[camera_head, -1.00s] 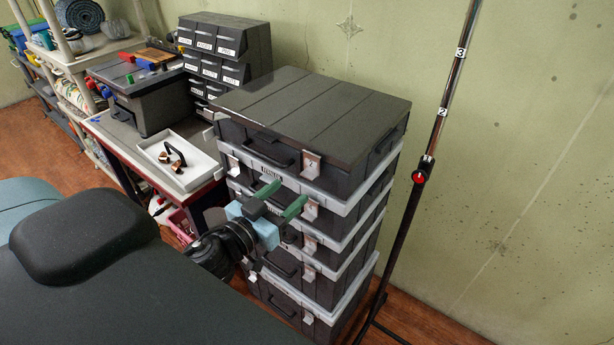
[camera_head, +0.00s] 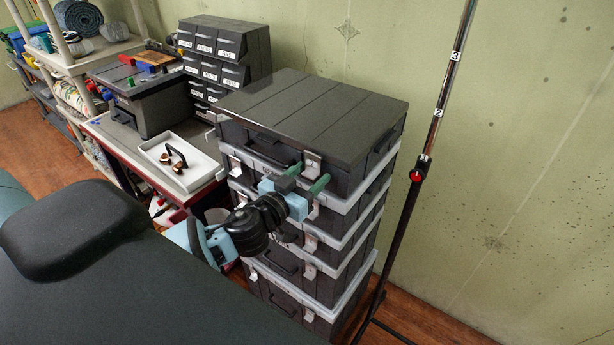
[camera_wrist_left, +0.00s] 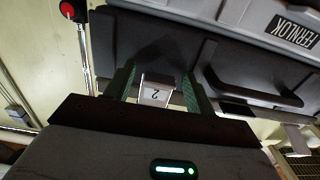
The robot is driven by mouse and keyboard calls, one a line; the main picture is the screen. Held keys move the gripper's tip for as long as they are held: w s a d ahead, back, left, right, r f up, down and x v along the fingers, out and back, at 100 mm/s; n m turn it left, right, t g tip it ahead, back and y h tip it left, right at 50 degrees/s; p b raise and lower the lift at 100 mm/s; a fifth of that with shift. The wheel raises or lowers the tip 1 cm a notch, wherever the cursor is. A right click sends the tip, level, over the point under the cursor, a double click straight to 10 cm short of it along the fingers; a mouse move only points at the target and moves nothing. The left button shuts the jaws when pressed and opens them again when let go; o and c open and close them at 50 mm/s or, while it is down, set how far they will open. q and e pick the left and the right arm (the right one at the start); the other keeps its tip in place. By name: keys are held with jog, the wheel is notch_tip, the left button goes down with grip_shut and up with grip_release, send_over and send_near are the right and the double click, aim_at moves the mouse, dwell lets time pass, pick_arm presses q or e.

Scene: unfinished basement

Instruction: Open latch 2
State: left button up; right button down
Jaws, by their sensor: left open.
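Latch 2 (camera_head: 312,160), a pale metal tab, sits on the front of the top dark grey case (camera_head: 325,105) in the stack. In the left wrist view its tab (camera_wrist_left: 155,92) shows an upside-down "2". My left gripper (camera_head: 309,176) has green fingers and is open at the latch. In the left wrist view, the fingers of this gripper (camera_wrist_left: 158,76) stand one on each side of the tab, with small gaps; whether either touches it I cannot tell. The case's dark handle (camera_wrist_left: 250,92) is beside the latch. My right gripper is not in view.
More cases with pale rims and latches are stacked below. A black pole (camera_head: 405,210) with a red knob stands close to the stack's right. A white tray (camera_head: 205,180) and drawer units (camera_head: 225,55) are on the left. The wall (camera_head: 540,150) is behind.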

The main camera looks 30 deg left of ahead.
pick_arm(q)
jog(key=shift+c, duration=0.3)
jog(key=c, duration=0.8)
jog(key=shift+s+r, duration=0.1)
jog(key=shift+s+a+r+g, duration=0.1)
jog(key=shift+s+r+g, duration=0.15)
jog(key=shift+g, duration=0.5)
jog(key=shift+s+d+r+g, duration=0.1)
jog(key=shift+s+g, duration=0.2)
jog(key=shift+g, duration=0.5)
jog(key=shift+s+a+r+g, duration=0.1)
jog(key=shift+s+r+g, duration=0.15)
jog(key=shift+g, duration=0.5)
jog(key=shift+s+r+g+y, duration=0.1)
jog(key=shift+r+g+y, duration=0.25)
jog(key=shift+r+g, duration=1.8)
jog(key=shift+r+g+y, duration=0.3)
jog(key=shift+r+g, duration=0.05)
jog(key=shift+g, duration=3.55)
jog(key=shift+s+r+g+y, duration=0.1)
jog(key=shift+r+g+y, duration=0.25)
jog(key=shift+r+g, duration=1.8)
jog(key=shift+w+f+g, duration=0.1)
jog(key=shift+f+g, duration=0.85)
jog(key=shift+g, duration=0.15)
